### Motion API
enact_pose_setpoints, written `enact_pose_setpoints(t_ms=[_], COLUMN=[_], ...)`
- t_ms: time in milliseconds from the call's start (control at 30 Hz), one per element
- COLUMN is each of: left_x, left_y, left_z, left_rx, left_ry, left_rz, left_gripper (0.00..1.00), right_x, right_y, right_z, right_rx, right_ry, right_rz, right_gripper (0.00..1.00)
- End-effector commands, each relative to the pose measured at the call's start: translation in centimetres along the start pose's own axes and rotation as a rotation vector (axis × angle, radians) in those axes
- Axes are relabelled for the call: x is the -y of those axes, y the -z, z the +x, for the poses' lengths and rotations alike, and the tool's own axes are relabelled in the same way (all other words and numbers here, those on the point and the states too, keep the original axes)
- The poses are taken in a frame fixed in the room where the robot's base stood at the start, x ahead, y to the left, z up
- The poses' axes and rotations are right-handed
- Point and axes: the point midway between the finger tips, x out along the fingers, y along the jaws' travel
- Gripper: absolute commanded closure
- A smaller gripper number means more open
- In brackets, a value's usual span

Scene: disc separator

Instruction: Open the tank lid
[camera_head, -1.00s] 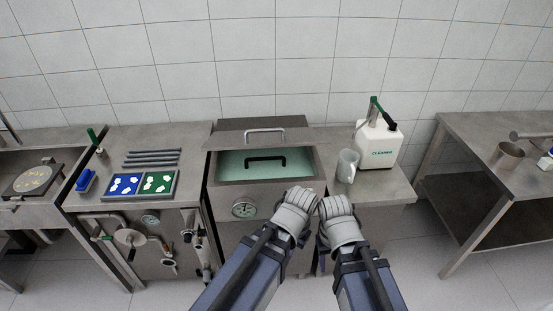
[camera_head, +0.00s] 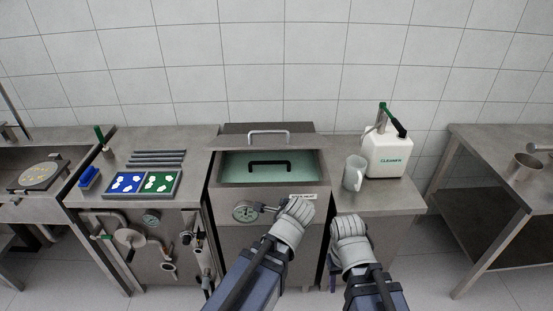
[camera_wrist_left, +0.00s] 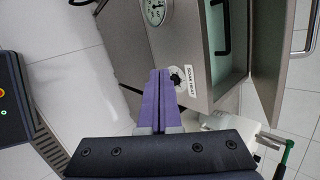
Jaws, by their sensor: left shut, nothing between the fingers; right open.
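The steel tank (camera_head: 222,195) stands mid-picture in the head view, with a round gauge (camera_head: 243,211) and a small label (camera_head: 303,196) on its front. A silver handle (camera_head: 268,137) stands on the flat strip of the lid (camera_head: 225,142) at the tank's back edge. In front of it shows a pale green inside with a black handle (camera_head: 268,163). My left gripper (camera_wrist_left: 158,76) is shut and empty, its purple fingers near a round knob (camera_wrist_left: 180,78) beside the label; whether they touch is unclear. My right gripper (camera_head: 334,272) is open, low before the counter, its fingers mostly hidden.
A clear mug (camera_head: 354,173) and a white canister (camera_head: 388,155) with a green-and-black top stand right of the tank. Blue and green trays (camera_head: 124,185) and grey rods (camera_head: 156,159) lie to its left. Open floor separates the right table (camera_head: 500,140).

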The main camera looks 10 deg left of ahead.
Motion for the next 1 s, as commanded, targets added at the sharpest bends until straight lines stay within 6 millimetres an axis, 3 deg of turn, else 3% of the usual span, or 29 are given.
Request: enact_pose_setpoints(t_ms=[33,133,300,433,600,767,1000], left_x=[1.0,4.2,8.3,10.1,11.2,11.4,13.0], left_y=[-0.4,-1.3,-1.9,-1.8,-1.7,-1.6,-1.4], left_z=[1.3,2.4,2.8,2.5,2.2,2.2,4.5], left_rx=[0.015,0.075,0.222,0.323,0.394,0.405,0.403], left_ry=[0.074,0.232,0.431,0.518,0.565,0.571,0.568], left_rz=[0.124,0.432,0.902,1.153,1.311,1.335,1.33], left_gripper=[1.0,1.0,1.0,1.0,1.0,1.0,1.0], right_x=[0.1,0.3,0.4,0.5,0.5,0.5,0.6], right_y=[0.1,0.2,0.3,0.3,0.3,0.3,0.4], right_z=[1.4,2.7,4.5,5.2,5.5,5.5,6.3], right_rx=[0.0,0.0,0.0,0.0,0.0,0.0,0.0], right_ry=[0.0,0.0,0.0,0.0,0.0,0.0,0.0], right_rz=[0.0,0.0,0.001,0.001,0.001,0.001,0.001], right_gripper=[0.5,0.5,0.5,0.5,0.5,0.5,0.5])
